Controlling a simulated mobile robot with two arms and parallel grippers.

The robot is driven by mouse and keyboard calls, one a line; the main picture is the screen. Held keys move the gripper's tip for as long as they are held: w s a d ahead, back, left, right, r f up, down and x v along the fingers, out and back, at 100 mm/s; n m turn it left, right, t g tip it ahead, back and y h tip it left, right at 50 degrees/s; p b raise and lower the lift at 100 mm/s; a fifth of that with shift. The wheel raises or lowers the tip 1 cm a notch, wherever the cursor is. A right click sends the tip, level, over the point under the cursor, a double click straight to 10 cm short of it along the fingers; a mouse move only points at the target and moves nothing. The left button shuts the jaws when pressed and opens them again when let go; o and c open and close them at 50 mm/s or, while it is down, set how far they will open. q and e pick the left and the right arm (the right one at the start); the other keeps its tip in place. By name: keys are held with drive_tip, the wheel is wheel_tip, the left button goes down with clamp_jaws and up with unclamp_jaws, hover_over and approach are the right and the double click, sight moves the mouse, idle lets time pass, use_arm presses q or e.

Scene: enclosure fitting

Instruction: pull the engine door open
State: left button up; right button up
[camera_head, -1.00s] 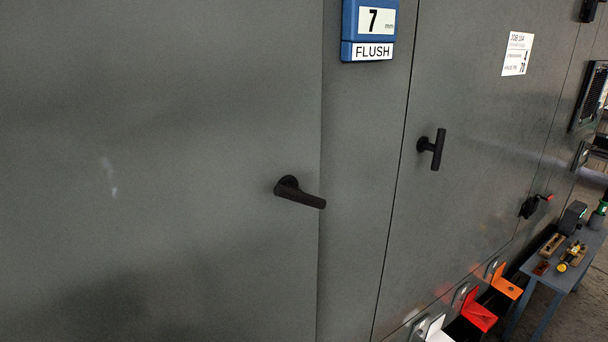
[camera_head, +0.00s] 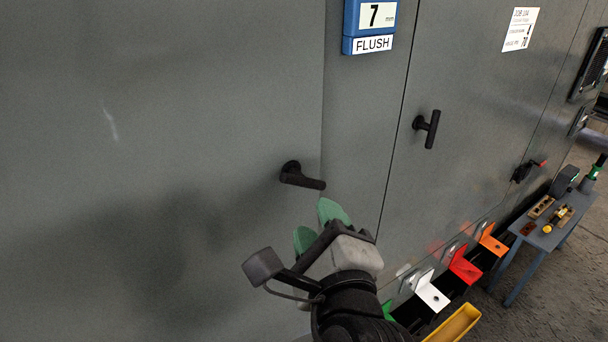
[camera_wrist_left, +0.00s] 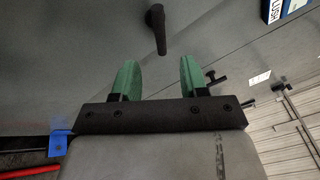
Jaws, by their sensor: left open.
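The engine door is a large grey panel (camera_head: 150,150) filling the left of the head view. Its black lever handle (camera_head: 302,177) points right, close to the seam at the door's right edge. The handle also shows at the top of the left wrist view (camera_wrist_left: 157,28). My left gripper (camera_head: 319,225) is open and empty, with green fingers, just below the handle and apart from it. In the left wrist view the two fingers (camera_wrist_left: 156,78) stand apart, and the handle lies beyond the gap between them. My right gripper is not in view.
A second black handle (camera_head: 428,129) is on the panel to the right. A blue FLUSH gauge sign (camera_head: 370,25) hangs above. White (camera_head: 432,292), red (camera_head: 465,266) and orange (camera_head: 492,241) brackets stick out low down. A small table (camera_head: 545,228) with tools stands at right.

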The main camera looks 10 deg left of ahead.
sight(304, 186)
use_arm(q)
drive_tip(key=p+x, duration=0.2)
drive_tip(key=x, duration=0.7)
drive_tip(key=shift+w+a, duration=0.15)
drive_tip(key=shift+w, duration=0.25)
clamp_jaws()
